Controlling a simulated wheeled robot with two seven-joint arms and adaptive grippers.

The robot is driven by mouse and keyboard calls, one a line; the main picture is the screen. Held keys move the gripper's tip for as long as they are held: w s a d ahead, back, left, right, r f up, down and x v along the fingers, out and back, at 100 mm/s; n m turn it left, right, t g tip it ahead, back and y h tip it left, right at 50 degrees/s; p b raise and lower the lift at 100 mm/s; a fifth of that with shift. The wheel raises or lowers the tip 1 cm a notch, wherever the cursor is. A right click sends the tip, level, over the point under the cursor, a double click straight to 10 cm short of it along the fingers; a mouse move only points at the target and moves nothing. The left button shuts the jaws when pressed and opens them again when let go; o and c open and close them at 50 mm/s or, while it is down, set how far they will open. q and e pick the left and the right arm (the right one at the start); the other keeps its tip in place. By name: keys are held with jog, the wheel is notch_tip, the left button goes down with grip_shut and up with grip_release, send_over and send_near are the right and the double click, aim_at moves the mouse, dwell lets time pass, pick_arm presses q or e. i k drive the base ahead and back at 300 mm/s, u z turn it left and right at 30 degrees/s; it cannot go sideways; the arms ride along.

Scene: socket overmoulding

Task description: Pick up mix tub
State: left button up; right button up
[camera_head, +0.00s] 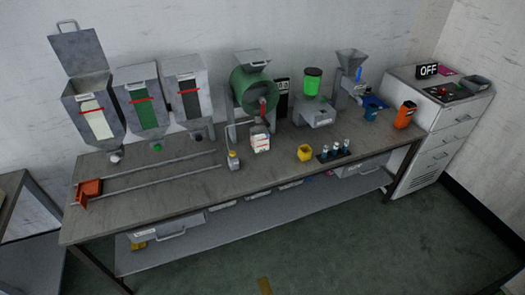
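No thing is marked as the mix tub in the head view. A white tub (260,142) with a label stands upright on the bench, in front of the open mouth of a green drum mixer (252,92). A small yellow open container (304,153) stands to its right, near the bench's front edge. I cannot tell for sure which of them is the mix tub. Neither of my grippers shows.
Three hoppers (142,100) line the back left of the long bench (140,211). Two rails (150,178) with an orange block (91,188) run along the left. A rack of vials (333,152), a green-topped machine (314,108) and an orange canister (405,115) stand right.

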aim_at(260, 140)
jog(key=u, duration=0.05)
jog(key=k, duration=0.1)
jog(key=z, duration=1.4)
jog(key=i, duration=3.6)
jog(key=u, duration=2.7)
